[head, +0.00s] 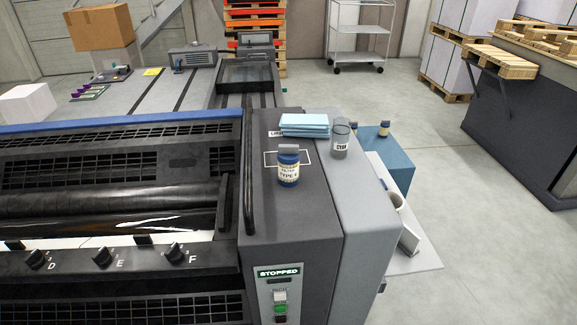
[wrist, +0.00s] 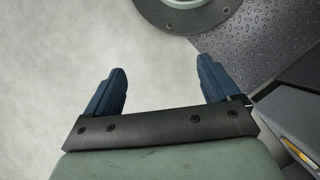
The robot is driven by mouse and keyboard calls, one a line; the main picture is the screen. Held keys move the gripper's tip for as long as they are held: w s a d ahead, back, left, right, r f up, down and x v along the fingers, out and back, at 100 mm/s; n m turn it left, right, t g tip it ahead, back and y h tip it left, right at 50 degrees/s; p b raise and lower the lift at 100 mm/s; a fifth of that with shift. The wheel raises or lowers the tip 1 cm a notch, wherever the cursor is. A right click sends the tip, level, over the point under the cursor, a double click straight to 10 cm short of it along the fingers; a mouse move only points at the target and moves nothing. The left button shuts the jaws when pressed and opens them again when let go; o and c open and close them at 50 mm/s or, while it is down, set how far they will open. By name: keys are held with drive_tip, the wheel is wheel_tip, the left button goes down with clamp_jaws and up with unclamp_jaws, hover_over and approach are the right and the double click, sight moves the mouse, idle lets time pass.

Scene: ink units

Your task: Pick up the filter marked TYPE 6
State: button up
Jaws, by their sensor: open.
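A blue filter with a cream label and grey top (head: 288,168) stands upright on the dark top of the press's end housing (head: 290,220). Its label reads TYPE and a character too small to be sure of. Two similar blue filters stand farther back right, one (head: 384,129) on the blue cabinet and one (head: 353,128) partly hidden behind a grey cup; their labels cannot be read. My gripper (wrist: 162,85) shows only in the wrist view, open and empty above bare floor, with no filter in that view.
A stack of light blue cloths (head: 304,125) and a grey cup marked CYAN (head: 340,141) stand behind the filter. A black rail (head: 248,170) runs along its left. A white side shelf (head: 415,240) holds a white roll.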

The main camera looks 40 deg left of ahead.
drive_tip(key=w+d+r+n+t+h, duration=0.1)
drive_tip(key=w+d+r+t+h, duration=0.1)
drive_tip(key=w+r, duration=0.9)
drive_tip(key=w+d+r+n+t+h, duration=0.25)
drive_tip(key=w+r, duration=0.55)
drive_tip(key=w, duration=0.5)
drive_tip(key=w+r+t+h, duration=0.15)
drive_tip(key=w+r, duration=0.45)
drive_tip(key=r, duration=0.6)
drive_tip(key=w+r+t+h, duration=0.15)
drive_tip(key=w+r, duration=0.45)
drive_tip(key=r, duration=0.6)
drive_tip(key=w+a+r+t, duration=0.2)
drive_tip(key=a+r, duration=0.3)
drive_tip(key=r, duration=0.4)
drive_tip(key=a+r+n+y, duration=0.1)
drive_tip(key=a+r+y, duration=0.15)
drive_tip(key=a, duration=0.65)
wheel_tip(320, 180, up, 18)
drive_tip(key=n+g+y, duration=0.4)
drive_tip(key=n+y, duration=0.6)
drive_tip(key=y, duration=0.1)
hover_over(289, 153)
drive_tip(key=d, duration=0.4)
drive_tip(key=shift+a+x, duration=0.15)
drive_tip(key=shift+x, duration=3.15)
drive_tip(key=shift+a+x, duration=0.2)
drive_tip(key=shift+x, duration=3.15)
drive_tip(key=shift+w+r, duration=0.15)
drive_tip(key=shift+r, duration=0.05)
